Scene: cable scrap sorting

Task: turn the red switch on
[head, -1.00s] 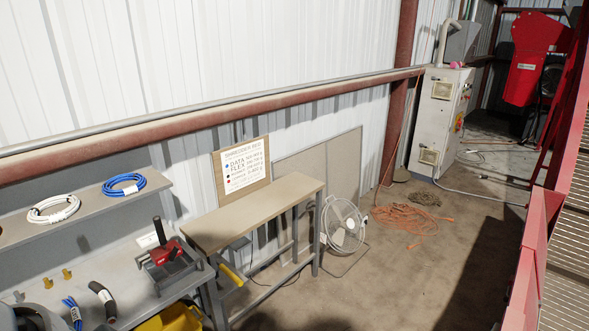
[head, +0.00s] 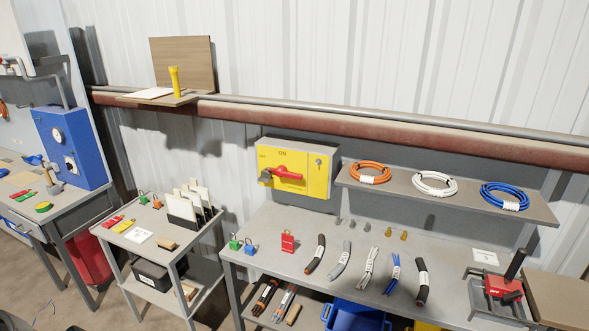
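The red switch (head: 282,173) is a rotary handle on the front of a yellow box (head: 318,178) mounted at the wall behind the workbench. Its handle lies roughly horizontal. The word ON is printed above it, and smaller lettering, too small to read surely, is at its upper left. A small keyhole-like fitting is on the right of the yellow face. Neither of my grippers shows in the head view.
The grey workbench (head: 290,262) carries a red padlock (head: 288,241), several cable pieces and a red-and-black tool (head: 503,285). A shelf (head: 405,190) above holds orange, white and blue coils. A small cart (head: 120,262) stands left, near a blue box (head: 70,147).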

